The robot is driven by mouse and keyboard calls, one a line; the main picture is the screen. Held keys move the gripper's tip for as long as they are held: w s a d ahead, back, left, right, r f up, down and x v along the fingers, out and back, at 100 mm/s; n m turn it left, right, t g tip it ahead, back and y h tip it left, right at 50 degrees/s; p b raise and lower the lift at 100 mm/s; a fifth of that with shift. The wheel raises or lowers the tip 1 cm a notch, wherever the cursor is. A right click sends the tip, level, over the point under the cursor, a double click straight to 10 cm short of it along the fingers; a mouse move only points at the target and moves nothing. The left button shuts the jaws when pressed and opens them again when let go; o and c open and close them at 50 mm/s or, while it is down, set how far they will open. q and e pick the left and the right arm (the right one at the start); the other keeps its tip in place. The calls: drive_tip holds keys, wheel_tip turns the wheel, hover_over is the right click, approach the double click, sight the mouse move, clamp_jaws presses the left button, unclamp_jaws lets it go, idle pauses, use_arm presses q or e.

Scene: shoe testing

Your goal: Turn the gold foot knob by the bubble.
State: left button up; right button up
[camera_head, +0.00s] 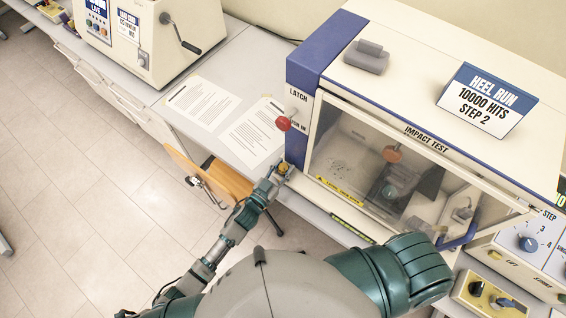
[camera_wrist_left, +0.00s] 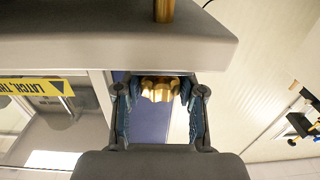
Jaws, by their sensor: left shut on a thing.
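The gold foot knob (camera_head: 284,168) sits at the front left corner of the impact test machine (camera_head: 296,130), below the red latch knob (camera_head: 283,123). My left gripper (camera_head: 274,178) reaches up to it from below. In the left wrist view the ribbed gold knob (camera_wrist_left: 160,88) lies between the two fingers of my left gripper (camera_wrist_left: 160,98), which is shut on it. A gold post (camera_wrist_left: 164,10) shows above the grey ledge there. A dark strip with a yellow-green part (camera_head: 352,229) lies along the front edge; I cannot make out a bubble. My right gripper is not in view.
Two printed sheets (camera_head: 252,132) lie on the bench left of the machine. A wooden-topped stool (camera_head: 225,180) stands beside my left forearm. The clear front door (camera_head: 475,215) stands out at the right, near a control box (camera_head: 490,293). Open floor lies at the left.

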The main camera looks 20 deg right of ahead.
use_arm(q)
drive_tip(key=shift+r, duration=0.1)
drive_tip(key=o, duration=0.9)
drive_tip(key=shift+w+d, duration=0.1)
drive_tip(key=v, duration=1.2)
drive_tip(key=shift+w, duration=0.15)
